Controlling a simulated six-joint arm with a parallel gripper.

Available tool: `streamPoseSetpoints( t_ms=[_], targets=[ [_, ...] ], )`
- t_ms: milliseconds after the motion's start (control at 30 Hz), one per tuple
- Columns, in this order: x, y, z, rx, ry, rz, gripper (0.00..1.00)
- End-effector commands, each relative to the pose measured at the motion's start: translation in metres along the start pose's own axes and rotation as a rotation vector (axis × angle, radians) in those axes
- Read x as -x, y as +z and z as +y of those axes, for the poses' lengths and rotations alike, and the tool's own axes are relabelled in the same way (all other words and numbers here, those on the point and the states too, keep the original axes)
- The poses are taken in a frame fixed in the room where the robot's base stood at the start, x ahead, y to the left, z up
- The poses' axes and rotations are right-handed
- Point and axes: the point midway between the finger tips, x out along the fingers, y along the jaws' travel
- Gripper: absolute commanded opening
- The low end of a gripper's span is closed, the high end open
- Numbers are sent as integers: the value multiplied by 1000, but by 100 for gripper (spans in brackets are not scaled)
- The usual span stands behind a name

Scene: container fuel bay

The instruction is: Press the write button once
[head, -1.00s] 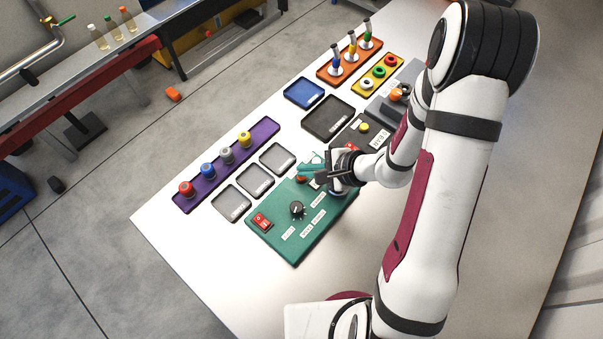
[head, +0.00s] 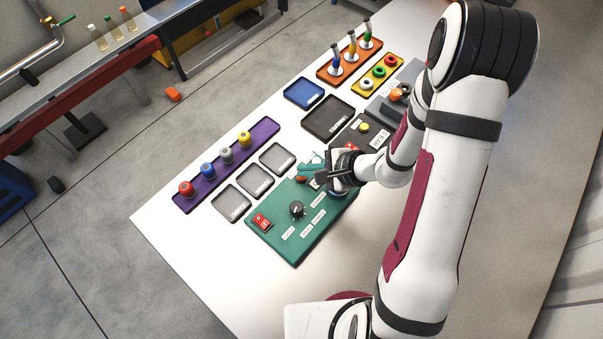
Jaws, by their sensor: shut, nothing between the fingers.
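A green control panel (head: 290,250) lies on the white table, with a red rocker switch (head: 262,221), a black knob (head: 297,209) and a brownish-red round button (head: 301,180). A yellow button (head: 364,127) sits on a dark box behind my gripper. The labels are too small to read, so I cannot tell which one is the write button. My gripper (head: 319,179) is shut and empty, over the far right part of the green panel, just right of the brownish-red button. I cannot tell whether it touches anything. My gripper hides part of the panel beneath it.
Three grey trays (head: 232,217) and a purple rack (head: 180,202) with several coloured knobs lie left of the panel. Blue (head: 303,106) and black (head: 328,138) trays, an orange rack (head: 326,77) and a yellow rack (head: 359,88) stand farther back. The near-left table is clear.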

Motion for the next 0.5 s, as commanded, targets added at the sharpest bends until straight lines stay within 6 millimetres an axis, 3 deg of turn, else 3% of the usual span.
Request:
streamPoseSetpoints(
  t_ms=[500],
  targets=[
    [10,8,-8,3,-2,0,0]
  ],
)
